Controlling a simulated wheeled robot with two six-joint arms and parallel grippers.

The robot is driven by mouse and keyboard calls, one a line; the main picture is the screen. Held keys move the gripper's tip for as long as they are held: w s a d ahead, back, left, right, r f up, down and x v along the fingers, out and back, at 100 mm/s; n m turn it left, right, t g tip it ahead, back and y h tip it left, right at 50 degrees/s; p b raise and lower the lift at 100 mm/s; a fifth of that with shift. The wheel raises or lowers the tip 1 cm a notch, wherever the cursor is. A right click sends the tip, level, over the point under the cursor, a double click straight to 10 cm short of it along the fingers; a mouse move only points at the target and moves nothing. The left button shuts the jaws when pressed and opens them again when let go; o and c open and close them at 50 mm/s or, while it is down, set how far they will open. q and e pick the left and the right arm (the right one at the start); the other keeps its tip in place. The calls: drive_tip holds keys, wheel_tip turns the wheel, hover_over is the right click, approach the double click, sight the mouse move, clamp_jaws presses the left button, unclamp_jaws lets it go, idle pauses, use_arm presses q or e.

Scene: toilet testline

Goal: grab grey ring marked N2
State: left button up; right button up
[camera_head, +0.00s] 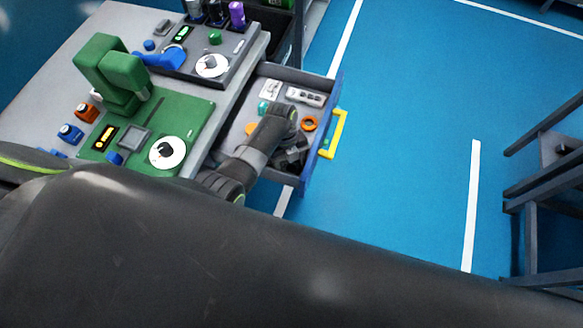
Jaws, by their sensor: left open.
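An open drawer (336,88) with a blue front and a yellow handle (335,134) juts out from the workbench. My left gripper (293,158) is inside or just over the drawer, near its front right corner, with the wrist above it. Its jaws are open, but its fingertips are small and dark here. I cannot make out a grey ring or an N2 mark; my arm and gripper hide part of the drawer floor. An orange ring (309,123) lies in the drawer beside the gripper. My right gripper is not in view.
The drawer also holds a grey-white block (305,96), a white piece (270,89) and a teal piece (263,107). A green machine (112,72) and a dark grey device (218,46) stand on the workbench (60,75). Blue floor is clear right of the drawer.

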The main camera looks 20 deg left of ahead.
use_arm(q)
drive_tip(key=c, duration=0.7)
drive_tip(key=shift+c, duration=0.2)
